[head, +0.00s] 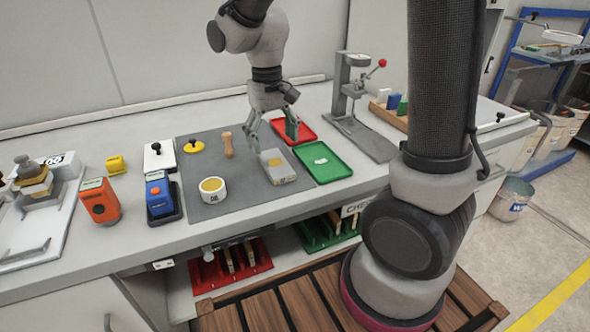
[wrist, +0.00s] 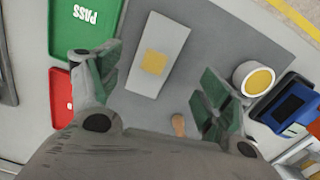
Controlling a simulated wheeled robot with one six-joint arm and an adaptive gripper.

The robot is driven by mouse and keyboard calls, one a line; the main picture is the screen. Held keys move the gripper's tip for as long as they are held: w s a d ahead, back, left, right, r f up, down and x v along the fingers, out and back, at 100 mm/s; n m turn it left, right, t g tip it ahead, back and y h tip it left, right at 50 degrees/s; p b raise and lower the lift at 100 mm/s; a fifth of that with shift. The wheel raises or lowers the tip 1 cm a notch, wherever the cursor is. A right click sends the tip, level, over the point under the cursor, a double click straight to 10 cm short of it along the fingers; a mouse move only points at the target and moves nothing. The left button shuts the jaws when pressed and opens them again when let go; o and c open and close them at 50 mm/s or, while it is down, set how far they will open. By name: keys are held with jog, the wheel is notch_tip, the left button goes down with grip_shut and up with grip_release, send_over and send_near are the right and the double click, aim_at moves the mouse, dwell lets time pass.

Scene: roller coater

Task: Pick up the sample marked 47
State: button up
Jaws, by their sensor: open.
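A flat light-grey panel (head: 287,178) with a yellow square lies on the dark grey mat (head: 228,207). It also shows in the wrist view (wrist: 143,85), between and beyond my fingers. No number 47 is readable on it or elsewhere, so I cannot tell whether it is the sample. My gripper (head: 271,137) is open and empty, pointing down above the mat near the panel's far end. In the wrist view its green-padded fingers (wrist: 160,88) stand apart on either side, with nothing between them.
Beside the mat lie a green PASS tray (head: 338,168) and a red tray (head: 305,131). A white round pot (head: 212,190) and a wooden peg-like piece (head: 228,145) stand on the mat. Orange (head: 99,200) and blue (head: 160,196) devices stand left. A lever press (head: 355,100) stands right.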

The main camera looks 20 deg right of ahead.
aim_at(276, 162)
jog(key=shift+w+d+r+m+t, duration=0.15)
jog(key=shift+w+r+m+t, duration=0.15)
jog(key=shift+r, duration=0.1)
jog(key=shift+w+f+m, duration=0.15)
jog(key=shift+f+m, duration=0.05)
jog(key=shift+m, duration=0.1)
jog(key=f, duration=0.7)
jog(key=shift+d+f, duration=0.2)
jog(key=shift+f, duration=0.05)
jog(key=c, duration=1.1)
